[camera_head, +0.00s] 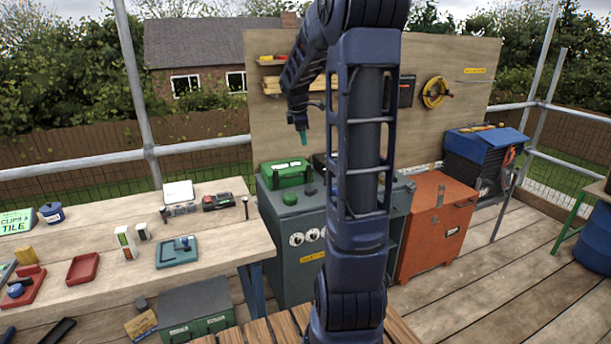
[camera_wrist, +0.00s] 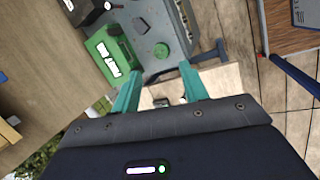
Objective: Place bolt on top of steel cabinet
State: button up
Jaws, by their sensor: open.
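The grey-green steel cabinet (camera_head: 293,262) stands in the middle, with dials on its front; its top also shows in the wrist view (camera_wrist: 183,53). A green case (camera_head: 287,174) and a small dark green round piece (camera_head: 289,198) lie on that top. A dark upright bolt-like piece (camera_head: 246,207) stands at the right end of the workbench; I cannot tell for sure that it is the bolt. My gripper (camera_head: 302,132) hangs above the cabinet's back part, fingers down. In the wrist view its teal fingers (camera_wrist: 160,92) are spread apart with nothing held between them.
The wooden workbench (camera_head: 215,255) at left bears small tools and trays. An orange cabinet (camera_head: 435,226) stands right of the steel cabinet, and a blue-lidded tool chest (camera_head: 484,150) farther right. A plywood board (camera_head: 430,130) rises behind.

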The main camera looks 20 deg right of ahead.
jog(key=s+a+m+y, duration=0.1)
jog(key=s+a+m, duration=0.3)
jog(key=s, duration=0.7)
jog(key=s+a+m+t+y, duration=0.1)
jog(key=s+a+m, duration=0.3)
jog(key=s, duration=0.6)
jog(key=s+a+m, duration=0.4)
jog(key=s+m, duration=0.3)
jog(key=s, duration=0.4)
jog(key=shift+s+a+r+y, duration=0.25)
jog(key=shift+s+r+y, duration=0.1)
jog(key=shift+r+y, duration=0.05)
